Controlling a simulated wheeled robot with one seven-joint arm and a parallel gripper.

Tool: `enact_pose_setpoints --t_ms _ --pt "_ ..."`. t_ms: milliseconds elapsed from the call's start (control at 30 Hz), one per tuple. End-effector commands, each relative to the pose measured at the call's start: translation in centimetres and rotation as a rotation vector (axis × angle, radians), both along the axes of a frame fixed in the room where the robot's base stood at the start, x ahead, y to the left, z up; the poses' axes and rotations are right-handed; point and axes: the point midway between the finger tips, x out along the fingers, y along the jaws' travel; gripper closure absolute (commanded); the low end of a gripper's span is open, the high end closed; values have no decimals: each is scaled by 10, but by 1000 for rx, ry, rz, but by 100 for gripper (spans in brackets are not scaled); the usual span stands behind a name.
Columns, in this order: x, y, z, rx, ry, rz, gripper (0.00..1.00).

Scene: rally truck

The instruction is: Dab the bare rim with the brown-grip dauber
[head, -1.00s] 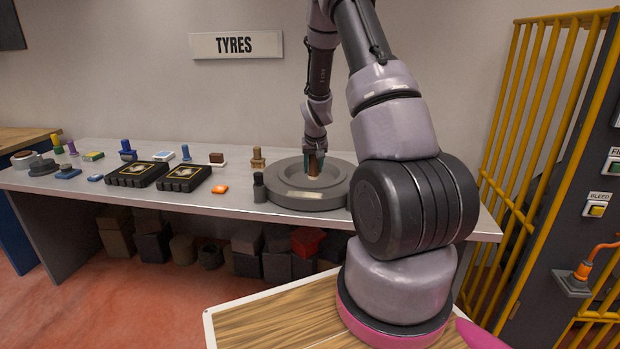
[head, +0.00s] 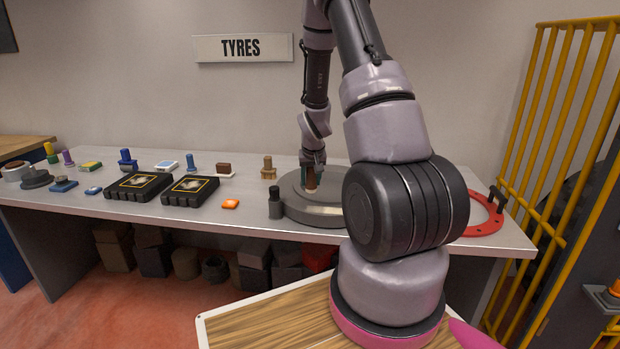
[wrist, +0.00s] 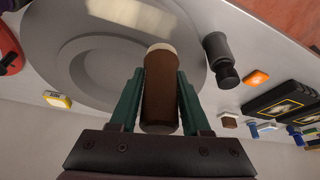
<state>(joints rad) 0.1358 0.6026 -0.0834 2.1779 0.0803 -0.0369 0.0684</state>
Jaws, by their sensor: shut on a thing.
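My gripper (wrist: 160,105) is shut on the brown-grip dauber (wrist: 161,88), a brown cylinder with a pale tip, held between green fingers. In the head view the dauber (head: 311,178) is upright over the grey round rim (head: 315,212) on the bench. In the wrist view the rim (wrist: 95,28) fills the upper left, and the dauber's pale tip overlaps its edge in the picture. I cannot tell whether the tip touches the rim. My arm hides the rim's right part in the head view.
A dark bottle (head: 275,203) stands just left of the rim. An orange block (head: 230,204), two black trays (head: 190,190) and several stamp-like pieces spread leftward. A red ring (head: 484,216) lies at the bench's right end, near a yellow cage (head: 560,130).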

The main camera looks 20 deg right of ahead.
Motion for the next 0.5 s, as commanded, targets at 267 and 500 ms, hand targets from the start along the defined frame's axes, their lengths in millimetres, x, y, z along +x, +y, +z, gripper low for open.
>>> enact_pose_setpoints --t_ms 267,500 --pt "0 0 0 0 0 0 100" --pt "0 0 -11 0 2 1 100"
